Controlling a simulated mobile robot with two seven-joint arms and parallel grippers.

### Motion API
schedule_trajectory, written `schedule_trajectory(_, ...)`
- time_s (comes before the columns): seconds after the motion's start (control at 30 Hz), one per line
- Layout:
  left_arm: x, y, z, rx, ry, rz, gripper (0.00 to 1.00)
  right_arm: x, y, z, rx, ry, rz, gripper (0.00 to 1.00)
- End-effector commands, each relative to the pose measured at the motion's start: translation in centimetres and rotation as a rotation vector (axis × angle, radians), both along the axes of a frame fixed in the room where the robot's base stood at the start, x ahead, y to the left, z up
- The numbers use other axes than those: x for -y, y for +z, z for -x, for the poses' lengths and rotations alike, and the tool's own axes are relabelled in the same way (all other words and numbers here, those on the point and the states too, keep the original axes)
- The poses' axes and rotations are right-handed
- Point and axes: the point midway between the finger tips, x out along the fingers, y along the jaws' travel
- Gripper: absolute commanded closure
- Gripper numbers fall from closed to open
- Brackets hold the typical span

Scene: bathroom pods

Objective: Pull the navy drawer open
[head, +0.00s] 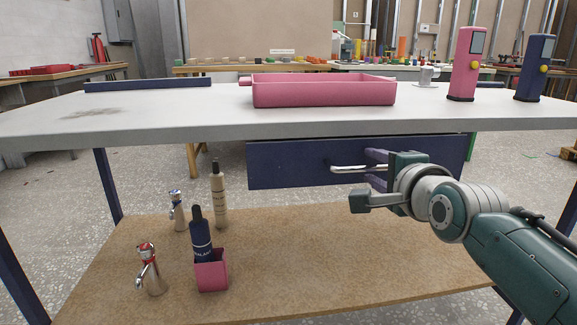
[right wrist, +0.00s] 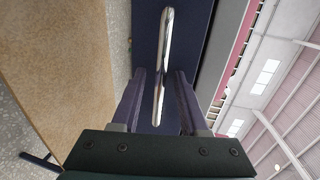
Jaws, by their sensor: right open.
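The navy drawer (head: 290,166) hangs under the white tabletop, its front close below the table edge; it looks shut. A silver bar handle (head: 345,168) is on its front. My right gripper (head: 370,160) is at the handle, its far part hidden behind the gripper. In the right wrist view my open fingers (right wrist: 160,78) stand on either side of the handle (right wrist: 165,40), with a visible gap to each finger. The navy drawer front (right wrist: 190,50) lies beyond the fingertips. My left gripper is not in view.
The white tabletop (head: 200,118) carries a pink tray (head: 322,94) and pink (head: 464,65) and navy (head: 534,68) dispensers. On the brown lower shelf (head: 330,260) are taps, bottles and a pink cup (head: 211,275) at left. The shelf's middle is clear.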

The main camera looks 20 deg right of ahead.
Motion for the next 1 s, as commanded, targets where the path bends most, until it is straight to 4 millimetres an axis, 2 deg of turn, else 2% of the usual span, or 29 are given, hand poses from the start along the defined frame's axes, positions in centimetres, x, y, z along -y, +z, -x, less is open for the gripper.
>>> schedule_trajectory(0.1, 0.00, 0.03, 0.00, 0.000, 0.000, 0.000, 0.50, 0.01, 0.03, 0.02, 0.000, 0.000, 0.000, 0.57)
schedule_trajectory(0.5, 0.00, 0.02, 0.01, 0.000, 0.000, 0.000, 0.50, 0.00, 0.04, 0.03, 0.000, 0.000, 0.000, 1.00)
schedule_trajectory(1.0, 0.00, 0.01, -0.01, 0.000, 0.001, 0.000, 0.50, -0.01, 0.05, 0.03, 0.001, 0.000, 0.000, 1.00)
